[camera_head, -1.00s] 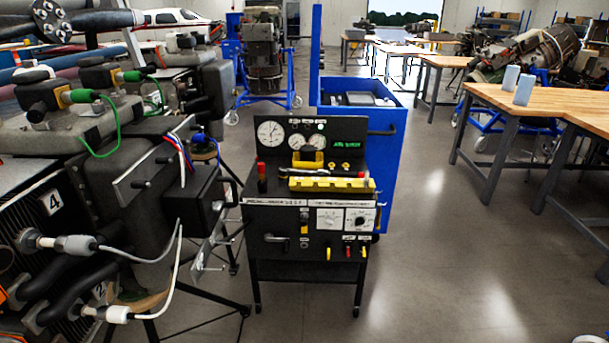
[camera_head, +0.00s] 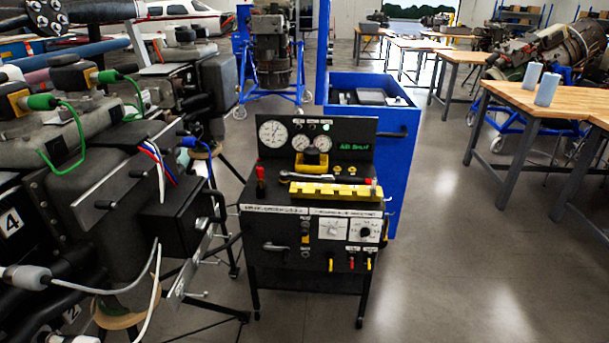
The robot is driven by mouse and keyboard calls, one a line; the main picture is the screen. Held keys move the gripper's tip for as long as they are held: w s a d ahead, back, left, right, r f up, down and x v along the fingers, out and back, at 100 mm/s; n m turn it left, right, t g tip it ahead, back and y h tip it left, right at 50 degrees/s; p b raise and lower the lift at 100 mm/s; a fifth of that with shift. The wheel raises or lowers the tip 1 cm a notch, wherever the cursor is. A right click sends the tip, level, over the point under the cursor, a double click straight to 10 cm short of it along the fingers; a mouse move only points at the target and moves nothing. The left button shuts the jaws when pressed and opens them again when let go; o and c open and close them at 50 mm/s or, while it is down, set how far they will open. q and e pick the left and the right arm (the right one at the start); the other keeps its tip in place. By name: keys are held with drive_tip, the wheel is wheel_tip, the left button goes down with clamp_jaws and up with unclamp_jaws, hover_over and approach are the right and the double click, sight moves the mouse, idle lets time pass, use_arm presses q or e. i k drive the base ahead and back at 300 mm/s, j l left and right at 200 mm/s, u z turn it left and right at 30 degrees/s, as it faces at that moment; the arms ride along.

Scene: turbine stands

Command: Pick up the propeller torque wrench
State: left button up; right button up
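A black test cart (camera_head: 290,260) with gauges on its upright panel stands in the middle. On its top a silver, wrench-like tool (camera_head: 308,177) lies behind a yellow slotted rail (camera_head: 335,192). It is small in view, and I cannot tell for sure whether it is the propeller torque wrench. Neither of my grippers is in view.
An engine (camera_head: 110,190) with cables and a metal bracket fills the left side, close to the cart. A blue tool cabinet (camera_head: 397,180) stands right behind the cart. Wooden tables (camera_head: 560,98) stand at the right. The floor (camera_head: 450,270) right of the cart is clear.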

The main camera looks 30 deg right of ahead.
sight(284, 174)
drive_tip(key=i+l+u, duration=0.2)
drive_tip(key=l, duration=0.2)
drive_tip(key=l+u, duration=0.2)
drive_tip(key=l, duration=0.2)
drive_tip(key=i+l, duration=0.1)
drive_tip(key=l, duration=0.35)
drive_tip(key=i+l+u, duration=0.1)
drive_tip(key=l, duration=0.35)
